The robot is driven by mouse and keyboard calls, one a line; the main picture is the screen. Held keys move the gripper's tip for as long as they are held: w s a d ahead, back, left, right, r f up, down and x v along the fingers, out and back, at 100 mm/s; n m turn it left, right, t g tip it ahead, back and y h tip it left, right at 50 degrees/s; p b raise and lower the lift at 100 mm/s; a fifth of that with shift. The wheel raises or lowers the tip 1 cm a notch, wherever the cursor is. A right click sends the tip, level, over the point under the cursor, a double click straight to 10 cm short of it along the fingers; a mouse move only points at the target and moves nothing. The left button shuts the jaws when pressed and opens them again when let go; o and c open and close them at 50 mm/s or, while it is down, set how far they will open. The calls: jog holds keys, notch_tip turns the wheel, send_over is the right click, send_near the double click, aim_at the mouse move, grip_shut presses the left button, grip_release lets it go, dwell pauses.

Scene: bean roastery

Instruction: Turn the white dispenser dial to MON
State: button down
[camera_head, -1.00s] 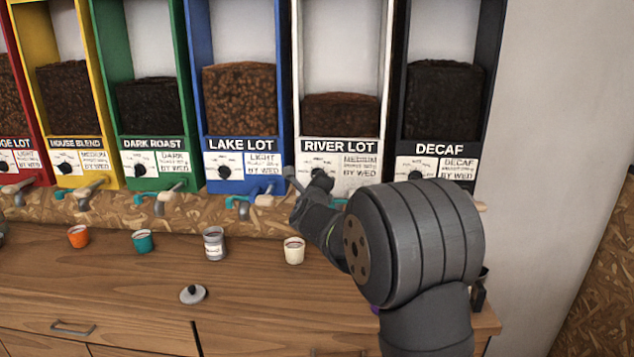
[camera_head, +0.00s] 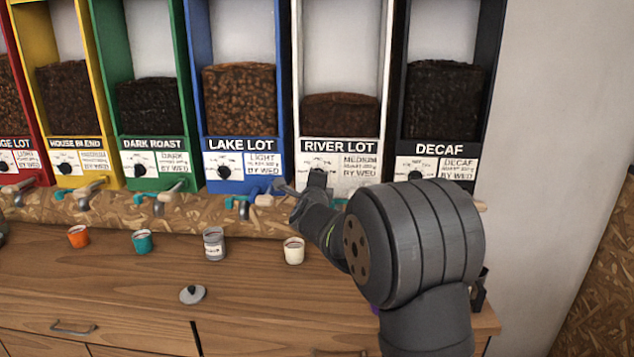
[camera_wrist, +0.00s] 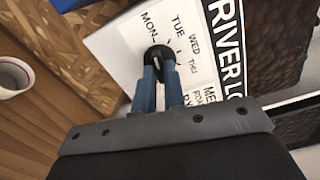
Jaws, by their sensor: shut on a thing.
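The white dispenser (camera_head: 340,170) is labelled RIVER LOT and holds dark brown beans in its upper window. In the wrist view its black dial (camera_wrist: 157,52) sits on a white label plate (camera_wrist: 118,48) with MON, TUE, WED and further days printed around it. My gripper (camera_wrist: 158,76) is shut on the dial, a finger on either side. The fingers partly cover the dial, and I cannot tell surely which day its pointer marks. In the head view my gripper (camera_head: 312,188) is at the dispenser's lower front and hides the dial.
The blue dispenser (camera_head: 240,170) stands close on the left and the black DECAF dispenser (camera_head: 445,165) on the right. Spouts and levers project below the row. A cream cup (camera_head: 294,250), several other cups and a small lid (camera_head: 192,294) stand on the wooden counter (camera_head: 120,280).

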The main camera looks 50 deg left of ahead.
jog(key=c, duration=1.5)
grip_release()
jog(key=v, duration=1.7)
jog(key=shift+s+d+r, duration=0.1)
jog(key=x, duration=1.7)
